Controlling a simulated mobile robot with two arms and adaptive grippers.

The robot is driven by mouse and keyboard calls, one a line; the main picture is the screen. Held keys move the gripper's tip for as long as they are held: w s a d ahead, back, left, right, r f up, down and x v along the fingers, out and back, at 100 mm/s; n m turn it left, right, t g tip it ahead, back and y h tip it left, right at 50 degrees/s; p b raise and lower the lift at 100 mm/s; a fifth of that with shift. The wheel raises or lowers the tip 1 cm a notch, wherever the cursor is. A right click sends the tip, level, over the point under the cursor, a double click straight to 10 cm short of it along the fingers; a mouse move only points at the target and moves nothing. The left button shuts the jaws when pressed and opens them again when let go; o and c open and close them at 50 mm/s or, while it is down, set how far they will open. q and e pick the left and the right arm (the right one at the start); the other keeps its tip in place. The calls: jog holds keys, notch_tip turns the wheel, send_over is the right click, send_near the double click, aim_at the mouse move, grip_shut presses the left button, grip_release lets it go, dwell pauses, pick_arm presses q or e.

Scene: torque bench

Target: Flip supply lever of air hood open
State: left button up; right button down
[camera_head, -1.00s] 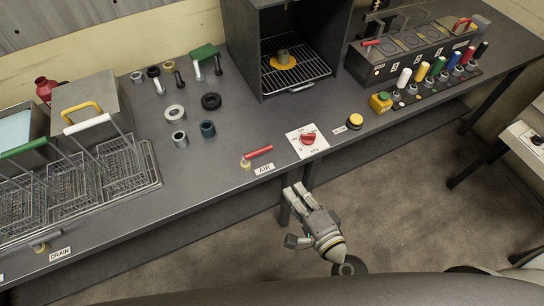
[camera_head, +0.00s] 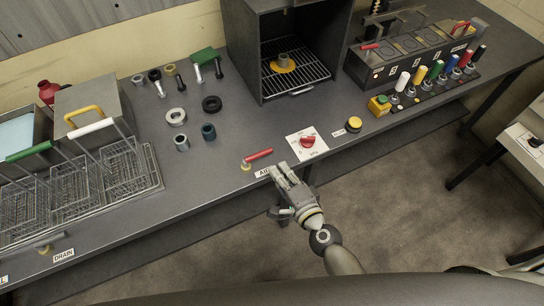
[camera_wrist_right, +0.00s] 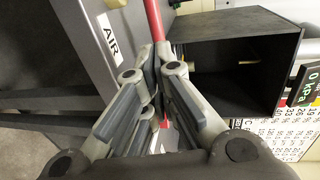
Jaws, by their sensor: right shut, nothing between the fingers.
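The supply lever (camera_head: 258,155) has a red handle and a brass-coloured base, and sits at the bench's front edge behind the AIR label (camera_head: 264,172). The red handle (camera_wrist_right: 153,18) also shows in the right wrist view, just beyond the fingertips, with the AIR label (camera_wrist_right: 108,37) to its left. My right gripper (camera_head: 279,170) is shut and empty at the bench edge, just in front of the lever and partly over the label. I cannot tell whether it touches the lever. The dark open-fronted hood (camera_head: 290,70) stands behind, with a wire rack inside. My left gripper is not in view.
A red knob on a white plate (camera_head: 307,142) is close to the right of the lever. A yellow button (camera_head: 354,124) lies farther right. Rings and bolts lie behind the lever, and wire baskets (camera_head: 75,180) stand at the left.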

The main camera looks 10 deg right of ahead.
jog(key=shift+x, duration=2.75)
